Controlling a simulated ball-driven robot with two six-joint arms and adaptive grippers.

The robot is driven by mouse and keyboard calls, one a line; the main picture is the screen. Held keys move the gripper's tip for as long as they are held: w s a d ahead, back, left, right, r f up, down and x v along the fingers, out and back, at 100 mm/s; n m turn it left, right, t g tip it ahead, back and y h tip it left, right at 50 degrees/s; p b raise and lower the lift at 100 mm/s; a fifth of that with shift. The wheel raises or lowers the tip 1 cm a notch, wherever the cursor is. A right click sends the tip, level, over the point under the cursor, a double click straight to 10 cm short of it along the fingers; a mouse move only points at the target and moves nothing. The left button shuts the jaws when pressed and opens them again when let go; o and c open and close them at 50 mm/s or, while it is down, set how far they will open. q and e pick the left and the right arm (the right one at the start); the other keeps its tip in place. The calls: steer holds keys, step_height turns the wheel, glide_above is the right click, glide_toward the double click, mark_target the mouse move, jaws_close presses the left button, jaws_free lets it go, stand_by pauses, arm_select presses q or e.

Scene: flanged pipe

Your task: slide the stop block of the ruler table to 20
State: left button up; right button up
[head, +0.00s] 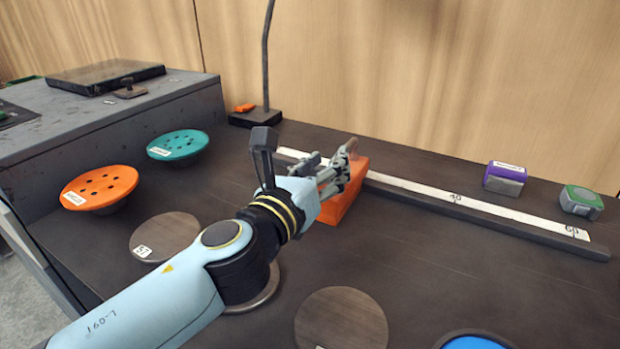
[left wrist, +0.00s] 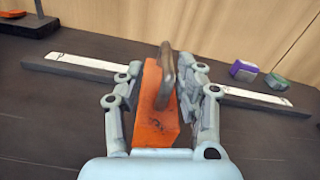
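The stop block (head: 346,194) is an orange block on the ruler table (head: 480,214), a long dark rail with a white scale strip. It stands left of the marks that look like 40 and 60; the scale beside it is hidden by my gripper. In the left wrist view the stop block (left wrist: 156,124) has a dark upright handle (left wrist: 166,75) on top. My left gripper (head: 330,172) is at the block, and in the left wrist view its fingers (left wrist: 160,90) close in on both sides of it, apparently touching. My right gripper is out of view.
Purple (head: 505,178) and green (head: 581,201) boxes stand behind the rail's right part. A dark stand with a pole (head: 257,117) is behind its left end. Orange (head: 98,188) and teal (head: 178,145) perforated discs are at left. Flat round plates lie in front.

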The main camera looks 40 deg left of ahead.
arm_select(q)
steer(key=v, duration=0.6)
steer(key=shift+s, duration=0.15)
steer(key=shift+f, duration=0.1)
